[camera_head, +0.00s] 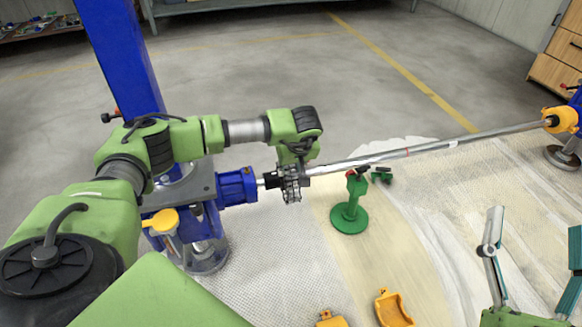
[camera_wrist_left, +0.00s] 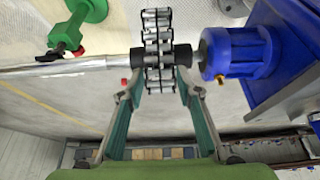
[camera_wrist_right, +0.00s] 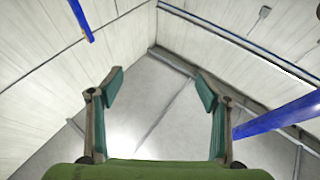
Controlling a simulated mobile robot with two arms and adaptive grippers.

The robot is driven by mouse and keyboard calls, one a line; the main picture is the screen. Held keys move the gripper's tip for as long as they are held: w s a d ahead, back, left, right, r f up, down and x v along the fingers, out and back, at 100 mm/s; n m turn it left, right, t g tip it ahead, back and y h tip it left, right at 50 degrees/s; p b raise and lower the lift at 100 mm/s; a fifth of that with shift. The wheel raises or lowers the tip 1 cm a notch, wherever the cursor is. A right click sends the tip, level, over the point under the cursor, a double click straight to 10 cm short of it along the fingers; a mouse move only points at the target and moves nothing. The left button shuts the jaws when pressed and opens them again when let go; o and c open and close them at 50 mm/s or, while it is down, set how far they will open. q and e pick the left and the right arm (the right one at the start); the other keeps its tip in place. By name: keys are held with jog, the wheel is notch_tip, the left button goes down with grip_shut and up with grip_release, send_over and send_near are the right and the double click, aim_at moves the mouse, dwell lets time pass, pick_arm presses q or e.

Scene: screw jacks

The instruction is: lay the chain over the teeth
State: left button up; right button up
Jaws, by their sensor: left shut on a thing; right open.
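A dark roller chain (camera_head: 291,188) lies across the shaft line beside the black hub, and hangs down in front. In the left wrist view the chain (camera_wrist_left: 158,40) crosses the end of the long steel shaft (camera_wrist_left: 85,66) beside the black hub (camera_wrist_left: 183,55). My left gripper (camera_head: 294,160) is above it, with its fingertips (camera_wrist_left: 160,82) shut on the chain's near part. The sprocket teeth are hidden under the chain, so I cannot tell whether the links sit on them. My right gripper (camera_head: 531,245) is open and empty at the lower right; its fingers (camera_wrist_right: 160,84) show wide apart.
A blue motor (camera_head: 237,187) adjoins the hub on the left. The long shaft (camera_head: 430,147) runs right to a yellow holder (camera_head: 560,120). A green stand (camera_head: 350,212) is near the shaft. Yellow parts (camera_head: 391,308) lie at the front. The floor behind is clear.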

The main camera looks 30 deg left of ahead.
pick_arm(q)
jog(key=shift+f+b, duration=0.35)
jog(key=shift+f, duration=0.25)
pick_arm(e)
jog(key=shift+s+r+t+y, duration=0.15)
jog(key=shift+s+r+t, duration=0.4)
jog(key=shift+r, duration=0.35)
jog(key=shift+s+r+t+y, duration=0.15)
jog(key=shift+s+r+t, duration=0.4)
jog(key=shift+r, duration=0.3)
jog(key=shift+w, duration=0.1)
pick_arm(q)
jog(key=shift+w, duration=0.1)
